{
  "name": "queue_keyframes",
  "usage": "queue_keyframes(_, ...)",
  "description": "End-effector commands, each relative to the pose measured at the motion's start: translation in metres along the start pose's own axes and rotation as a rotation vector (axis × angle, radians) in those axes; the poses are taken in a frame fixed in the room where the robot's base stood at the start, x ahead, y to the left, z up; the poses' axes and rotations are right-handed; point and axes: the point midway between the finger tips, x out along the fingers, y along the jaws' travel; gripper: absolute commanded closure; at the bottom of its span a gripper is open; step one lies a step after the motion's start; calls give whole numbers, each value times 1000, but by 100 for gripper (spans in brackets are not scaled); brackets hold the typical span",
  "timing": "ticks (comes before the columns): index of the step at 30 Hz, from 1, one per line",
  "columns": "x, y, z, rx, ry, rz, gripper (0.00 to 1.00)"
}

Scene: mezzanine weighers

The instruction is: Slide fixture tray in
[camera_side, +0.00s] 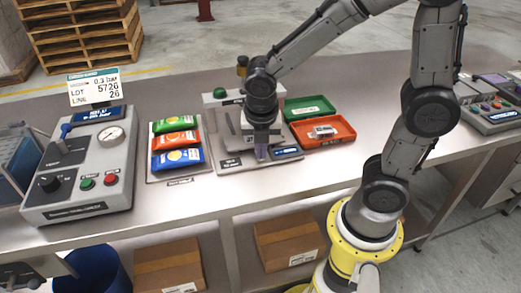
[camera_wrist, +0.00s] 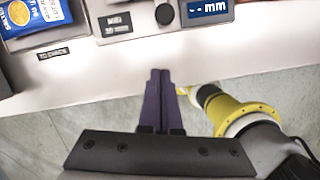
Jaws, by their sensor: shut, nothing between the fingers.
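A grey station (camera_side: 228,167) with an upright block and a green knob (camera_side: 220,92) stands mid-bench, partly hidden behind my gripper. Its front edge (camera_wrist: 140,32) shows in the wrist view with a dark label, a round black knob (camera_wrist: 165,14) and a blue "mm" display (camera_wrist: 208,8). I cannot tell which part of it is the fixture tray. My gripper (camera_side: 262,153) points down in front of the upright block. Its purple fingers (camera_wrist: 158,75) are together and empty; contact with the station is unclear.
A mat with green, orange and blue pouches (camera_side: 177,160) lies left of the station. A gauge console (camera_side: 85,165) stands far left. The front bench strip (camera_side: 230,190) is clear.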

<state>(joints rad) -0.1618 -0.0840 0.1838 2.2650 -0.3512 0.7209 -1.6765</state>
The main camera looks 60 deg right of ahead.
Motion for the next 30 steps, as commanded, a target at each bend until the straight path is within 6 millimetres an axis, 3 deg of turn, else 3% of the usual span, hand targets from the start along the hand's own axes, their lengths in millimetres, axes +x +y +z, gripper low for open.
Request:
queue_keyframes(8, 52, 0, 3, 6, 2, -2, 100)
queue_keyframes(16, 57, 0, 34, 5, -1, 1, 100)
queue_keyframes(30, 58, 0, 40, 3, 0, 1, 100)
